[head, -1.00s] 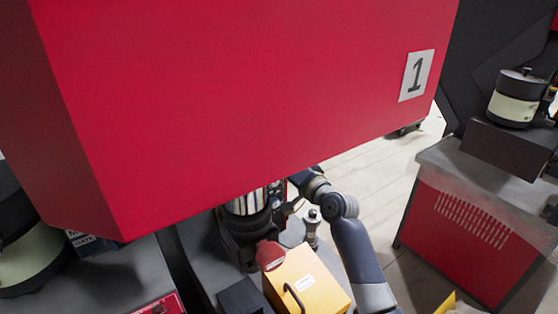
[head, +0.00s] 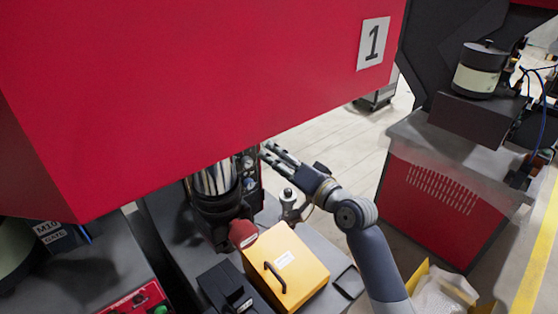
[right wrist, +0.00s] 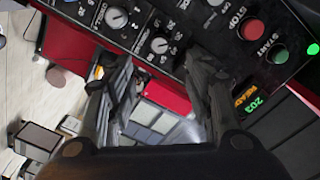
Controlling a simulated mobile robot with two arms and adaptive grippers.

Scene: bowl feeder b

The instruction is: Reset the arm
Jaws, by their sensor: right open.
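My right arm comes in from the bottom right in the head view. My right gripper (head: 272,154) is open and empty, just below the lower edge of the big red housing marked 1 (head: 215,80). In the right wrist view its two dark fingers (right wrist: 158,75) are spread apart, close to a black control panel (right wrist: 180,22). My left gripper is not in view.
A yellow box with a black handle (head: 287,268) stands below the gripper, beside a red knob (head: 243,233). A red-sided machine (head: 425,205) stands at right, with open floor (head: 345,148) between. A carton (head: 440,292) is at the bottom right.

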